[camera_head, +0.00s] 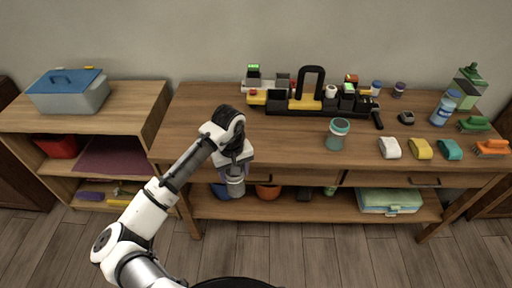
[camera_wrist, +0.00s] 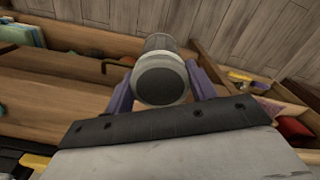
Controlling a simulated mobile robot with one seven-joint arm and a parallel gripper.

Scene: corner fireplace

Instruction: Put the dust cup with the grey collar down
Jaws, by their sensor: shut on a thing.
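My gripper (camera_head: 236,163) is shut on the dust cup with the grey collar (camera_head: 235,183) and holds it in front of the long workbench's front edge, left of its middle. In the wrist view the round dark end of the dust cup (camera_wrist: 160,84) with its pale grey ring sits between the two purple fingers of my gripper (camera_wrist: 161,85). A second cup with a teal collar (camera_head: 337,134) stands upright on the workbench (camera_head: 200,120), to the right of my gripper. The far end of the held cup is partly hidden in the wrist view.
A black caddy (camera_head: 310,104) with tools stands at the back of the bench. White, yellow and teal brushes (camera_head: 421,149) and bottles (camera_head: 443,110) are at the right. A lower shelf (camera_head: 290,207) holds bowls and a green case (camera_head: 390,201). The bench top's left part is clear.

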